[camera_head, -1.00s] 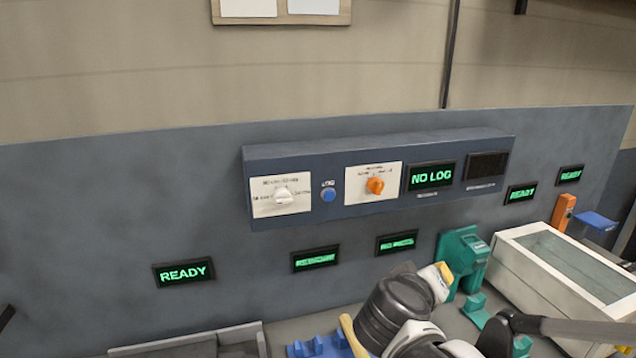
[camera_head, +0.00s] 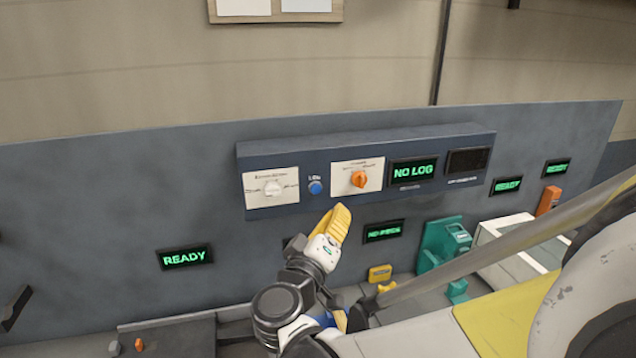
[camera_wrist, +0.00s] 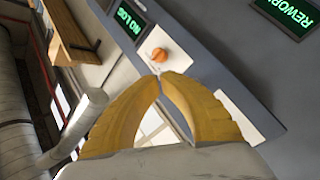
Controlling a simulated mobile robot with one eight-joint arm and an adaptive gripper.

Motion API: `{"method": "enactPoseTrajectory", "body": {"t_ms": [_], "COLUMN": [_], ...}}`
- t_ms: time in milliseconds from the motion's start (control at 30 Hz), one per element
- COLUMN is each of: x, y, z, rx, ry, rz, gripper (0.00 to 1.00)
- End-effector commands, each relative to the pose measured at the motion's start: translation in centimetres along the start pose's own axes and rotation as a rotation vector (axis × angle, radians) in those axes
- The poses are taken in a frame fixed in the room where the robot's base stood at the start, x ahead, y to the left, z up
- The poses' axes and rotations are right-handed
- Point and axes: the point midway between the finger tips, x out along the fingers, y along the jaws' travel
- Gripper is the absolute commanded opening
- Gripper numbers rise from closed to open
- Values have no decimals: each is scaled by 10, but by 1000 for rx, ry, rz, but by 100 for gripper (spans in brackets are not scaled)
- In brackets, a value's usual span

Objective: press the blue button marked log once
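The blue button (camera_head: 315,188), with a small label above it, sits on the front of the grey wall panel (camera_head: 222,200)'s raised control box (camera_head: 420,145). It is between a white knob and an orange knob. My gripper (camera_head: 342,210) has yellow fingers and is just below and right of the button in the head view, apart from it in the picture. In the wrist view my gripper (camera_wrist: 161,76) has its fingertips together, with nothing seen between them. The button is not visible in the wrist view.
The orange knob (camera_head: 359,179) is close above my fingertips; it also shows in the wrist view (camera_wrist: 160,56). The white knob (camera_head: 272,188) is left of the button. A green display (camera_head: 413,170) reads "NO LOG". A teal fixture (camera_head: 440,243) stands at right.

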Motion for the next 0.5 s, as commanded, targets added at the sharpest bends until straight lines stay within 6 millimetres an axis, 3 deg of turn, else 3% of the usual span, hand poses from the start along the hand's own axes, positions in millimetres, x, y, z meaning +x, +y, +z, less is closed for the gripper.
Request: {"method": "enactPoseTrajectory", "body": {"t_ms": [500], "x": [49], "y": [-26], "z": [-26], "rx": [0], "ry": [-1], "rz": [0], "gripper": [0]}}
